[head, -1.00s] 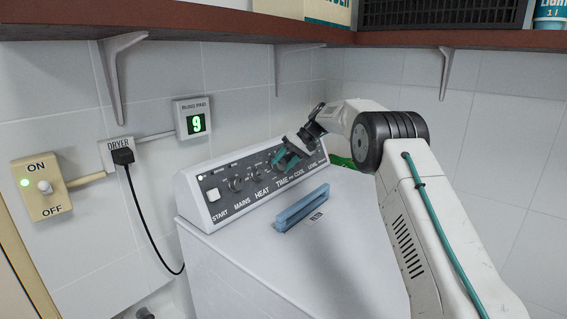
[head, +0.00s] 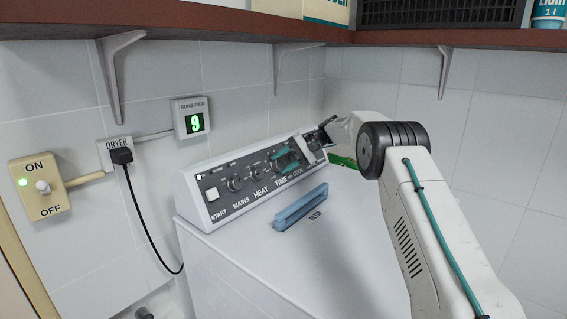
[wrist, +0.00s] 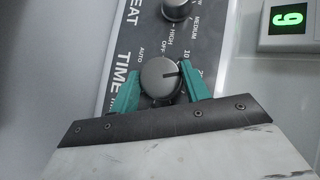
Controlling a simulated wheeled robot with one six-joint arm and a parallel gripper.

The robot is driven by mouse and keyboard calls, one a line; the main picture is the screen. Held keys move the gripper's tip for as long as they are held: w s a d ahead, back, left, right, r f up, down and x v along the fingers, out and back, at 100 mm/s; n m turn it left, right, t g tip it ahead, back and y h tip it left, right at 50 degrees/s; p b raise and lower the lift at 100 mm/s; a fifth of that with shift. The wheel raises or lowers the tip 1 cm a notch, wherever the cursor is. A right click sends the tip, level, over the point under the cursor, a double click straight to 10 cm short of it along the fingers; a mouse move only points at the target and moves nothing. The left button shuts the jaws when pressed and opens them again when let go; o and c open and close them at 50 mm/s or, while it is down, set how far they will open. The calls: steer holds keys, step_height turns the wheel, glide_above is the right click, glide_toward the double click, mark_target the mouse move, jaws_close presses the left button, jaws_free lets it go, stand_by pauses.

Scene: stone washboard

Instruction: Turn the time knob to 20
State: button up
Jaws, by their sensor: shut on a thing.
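The time knob (wrist: 158,80) is a round grey dial on the dryer's dark control panel. In the wrist view it sits between my gripper's two teal fingers (wrist: 160,90), one on each side, shut on it. The knob's dark pointer line aims to the right of the picture, just past the 10 mark; the number beyond is partly covered by a finger. In the head view my gripper (head: 285,160) is at the panel above the TIME label, and its fingers mostly hide the knob.
The white dryer (head: 260,268) has a blue handle (head: 300,207) on top. The heat knob (wrist: 176,9) is beside the time knob. A display (head: 194,123) reads 9. The wall switch (head: 43,187) has a lit green light. A brown shelf (head: 230,20) with brackets hangs above.

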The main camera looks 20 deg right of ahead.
steer(key=o, duration=1)
steer(key=shift+v, duration=3.95)
